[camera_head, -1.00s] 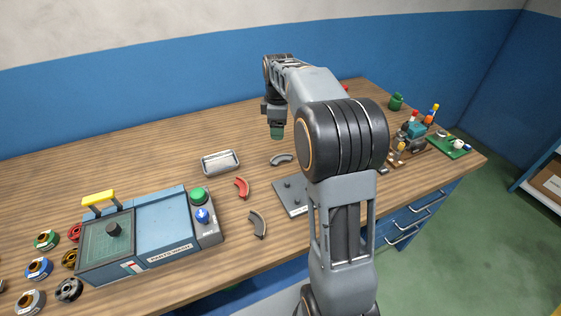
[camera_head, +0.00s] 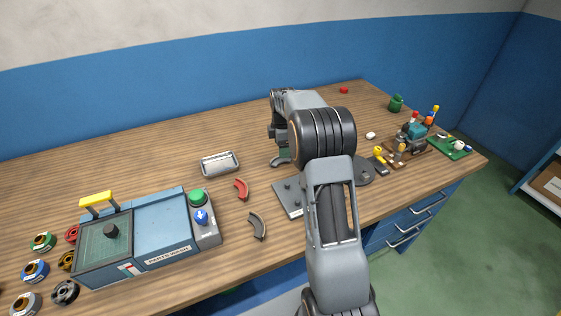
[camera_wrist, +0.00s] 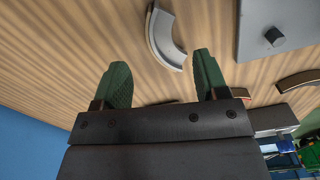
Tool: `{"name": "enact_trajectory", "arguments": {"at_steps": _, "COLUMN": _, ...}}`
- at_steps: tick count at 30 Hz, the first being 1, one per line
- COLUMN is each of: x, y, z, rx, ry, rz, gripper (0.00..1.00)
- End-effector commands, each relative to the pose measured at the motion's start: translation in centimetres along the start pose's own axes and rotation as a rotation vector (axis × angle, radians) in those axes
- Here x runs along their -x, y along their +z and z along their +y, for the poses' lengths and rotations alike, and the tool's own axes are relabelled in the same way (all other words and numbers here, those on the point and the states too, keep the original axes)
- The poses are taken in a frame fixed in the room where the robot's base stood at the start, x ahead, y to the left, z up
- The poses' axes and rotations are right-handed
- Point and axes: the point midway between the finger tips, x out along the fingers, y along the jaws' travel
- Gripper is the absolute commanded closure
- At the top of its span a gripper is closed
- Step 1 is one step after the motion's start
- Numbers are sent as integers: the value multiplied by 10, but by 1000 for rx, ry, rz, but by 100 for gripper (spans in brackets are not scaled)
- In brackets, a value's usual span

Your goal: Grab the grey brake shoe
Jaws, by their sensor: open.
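The grey brake shoe (camera_wrist: 165,38) is a light grey curved piece lying on the wooden bench. In the wrist view it lies just beyond my green fingertips, in line with the gap and closer to the right finger. My gripper (camera_wrist: 160,62) is open, with nothing between its fingers. In the head view the grey shoe (camera_head: 280,162) shows just below my gripper, which is partly hidden by my arm. A darker grey shoe (camera_head: 258,226) and a red shoe (camera_head: 241,189) lie nearer the front.
A grey plate with posts (camera_head: 287,196) lies close to the grey shoe. A metal tray (camera_head: 220,164) stands to the left. A blue parts-wash box (camera_head: 160,232) is at the front left. Small parts (camera_head: 410,140) stand at the right. The back of the bench is mostly clear.

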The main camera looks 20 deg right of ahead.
Motion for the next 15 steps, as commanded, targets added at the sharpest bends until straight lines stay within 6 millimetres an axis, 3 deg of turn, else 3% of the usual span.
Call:
{"name": "enact_trajectory", "arguments": {"at_steps": 9, "x": -40, "y": 1, "z": -4, "rx": 0, "ry": -4, "rz": 0, "gripper": 33}}
{"name": "enact_trajectory", "arguments": {"at_steps": 15, "x": -51, "y": 1, "z": -3, "rx": -1, "ry": -2, "rz": 0, "gripper": 33}}
